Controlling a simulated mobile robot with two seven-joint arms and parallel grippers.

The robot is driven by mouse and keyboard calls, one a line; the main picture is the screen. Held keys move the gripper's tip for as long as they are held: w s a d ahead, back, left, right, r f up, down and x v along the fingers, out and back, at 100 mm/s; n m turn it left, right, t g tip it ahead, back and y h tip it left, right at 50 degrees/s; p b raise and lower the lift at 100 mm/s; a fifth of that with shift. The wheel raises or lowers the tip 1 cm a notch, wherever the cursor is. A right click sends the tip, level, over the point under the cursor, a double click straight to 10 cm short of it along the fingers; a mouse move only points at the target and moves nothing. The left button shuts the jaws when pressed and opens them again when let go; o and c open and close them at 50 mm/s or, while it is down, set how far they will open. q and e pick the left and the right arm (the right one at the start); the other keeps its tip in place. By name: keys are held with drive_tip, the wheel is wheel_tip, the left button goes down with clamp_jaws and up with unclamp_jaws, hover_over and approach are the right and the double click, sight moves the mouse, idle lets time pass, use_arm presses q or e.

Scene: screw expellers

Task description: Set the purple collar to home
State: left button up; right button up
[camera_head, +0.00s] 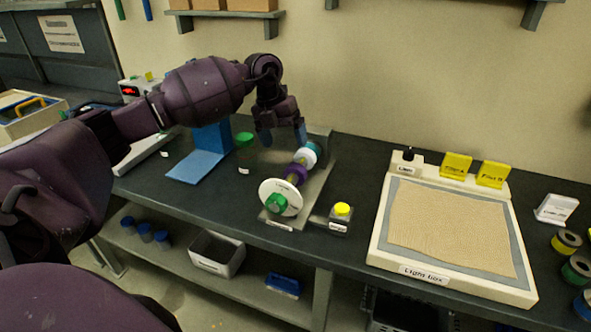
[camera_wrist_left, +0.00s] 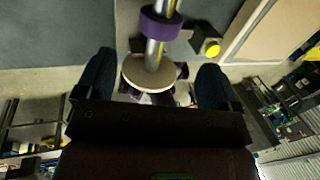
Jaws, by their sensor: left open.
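The purple collar (camera_head: 296,173) sits around a metal shaft, between the large white disc (camera_head: 281,198) with its green knob (camera_head: 277,203) at the near end and a white and teal collar (camera_head: 308,154) at the far end. In the left wrist view the purple collar (camera_wrist_left: 160,25) rings the shaft (camera_wrist_left: 154,52), beyond the pale disc (camera_wrist_left: 150,72). My left gripper (camera_head: 284,135) is open and empty, above the far part of the shaft and apart from the purple collar. In its wrist view the fingers (camera_wrist_left: 153,80) spread on either side of the disc. My right gripper is not seen.
A yellow button box (camera_head: 341,212) stands right of the shaft's base. A light box (camera_head: 450,235) fills the bench further right. A blue stand (camera_head: 200,163) and a green-topped jar (camera_head: 244,148) stand left. The wall rises behind the bench.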

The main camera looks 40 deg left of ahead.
sight(291, 167)
use_arm(q)
drive_tip(key=shift+s+d+f, duration=0.1)
drive_tip(key=shift+s+f, duration=0.1)
drive_tip(key=x, duration=0.3)
drive_tip(key=shift+s+d, duration=0.15)
drive_tip(key=shift+s, duration=0.05)
drive_tip(key=x, duration=0.6)
drive_tip(key=shift+f+b, duration=0.15)
drive_tip(key=shift+b, duration=0.15)
drive_tip(key=shift+w+d+f, duration=0.1)
drive_tip(key=shift+f, duration=0.45)
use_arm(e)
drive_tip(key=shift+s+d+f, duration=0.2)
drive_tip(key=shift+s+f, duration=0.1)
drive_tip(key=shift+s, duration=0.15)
